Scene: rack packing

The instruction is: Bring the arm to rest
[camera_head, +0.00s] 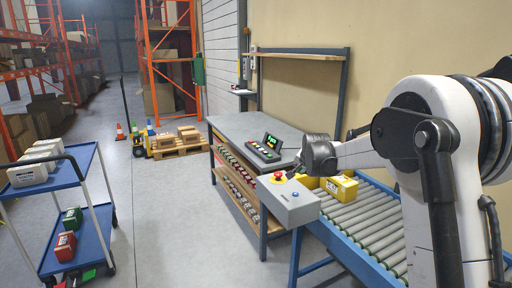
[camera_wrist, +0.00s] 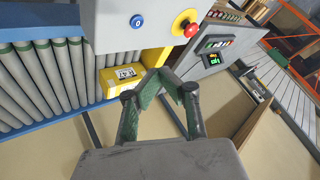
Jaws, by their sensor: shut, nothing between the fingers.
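My gripper (camera_wrist: 163,76) shows in the wrist view with its dark fingers drawn together at the tips and nothing between them. In the wrist view the control box (camera_wrist: 150,22), with a red knob and a blue button, lies just beyond the fingers. A yellow labelled box (camera_wrist: 112,80) is beside them, apart from the fingertips as far as I can tell.
The roller conveyor (camera_head: 367,217) runs under my arm, with the yellow box (camera_head: 347,188) at its far end. A grey-topped workbench (camera_head: 240,128) stands beyond. A blue cart (camera_head: 75,180) with boxes is at the left. The floor between cart and bench is clear.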

